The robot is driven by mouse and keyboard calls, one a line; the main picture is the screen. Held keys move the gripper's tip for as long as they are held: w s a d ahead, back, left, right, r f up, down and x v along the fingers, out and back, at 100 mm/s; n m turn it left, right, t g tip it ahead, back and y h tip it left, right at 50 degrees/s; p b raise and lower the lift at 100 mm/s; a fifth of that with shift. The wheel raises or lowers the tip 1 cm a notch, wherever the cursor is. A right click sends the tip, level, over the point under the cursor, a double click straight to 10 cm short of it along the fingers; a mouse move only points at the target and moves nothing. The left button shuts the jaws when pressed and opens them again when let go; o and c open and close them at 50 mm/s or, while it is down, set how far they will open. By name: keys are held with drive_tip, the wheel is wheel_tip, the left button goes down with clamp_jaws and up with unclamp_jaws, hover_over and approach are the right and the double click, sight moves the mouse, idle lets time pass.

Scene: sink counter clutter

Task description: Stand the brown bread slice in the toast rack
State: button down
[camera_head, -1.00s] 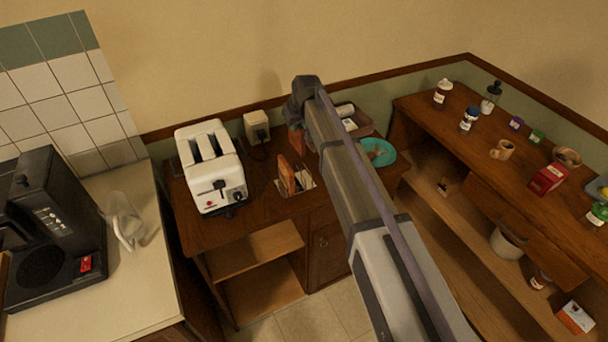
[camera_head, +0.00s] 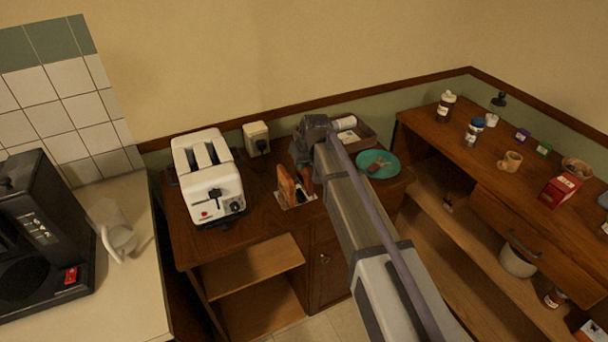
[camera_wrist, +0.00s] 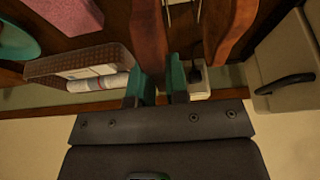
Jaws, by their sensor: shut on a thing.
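The toast rack (camera_head: 298,201) stands on the wooden cabinet, right of the toaster. A slice (camera_head: 285,184) stands in its left part; it shows as a brown slab right of my fingers in the wrist view (camera_wrist: 229,30). My gripper (camera_wrist: 158,84), with green fingertips, is shut on the brown bread slice (camera_wrist: 149,36). That slice is upright, and a sliver of it (camera_head: 306,180) shows below my wrist in the head view, at the rack's right part. Thin rack wires (camera_wrist: 182,14) show between the slices. The held slice's lower edge and its seating are hidden.
A tray (camera_head: 362,137) with a white roll and a teal plate (camera_head: 388,158) lie to the right. A pink block (camera_wrist: 68,14) shows in the wrist view.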

wheel_tip(320, 180, down, 3)
drive_tip(key=shift+r+b, duration=0.15)
drive_tip(key=shift+b, duration=0.35)
drive_tip(key=shift+r+p, duration=0.3)
drive_tip(key=shift+f, duration=0.2)
drive_tip(key=c, duration=1.1)
unclamp_jaws()
drive_tip(key=p+v, duration=1.1)
drive_tip(key=v, duration=0.1)
drive_tip(key=shift+r, duration=0.35)
drive_tip(key=shift+f, duration=0.1)
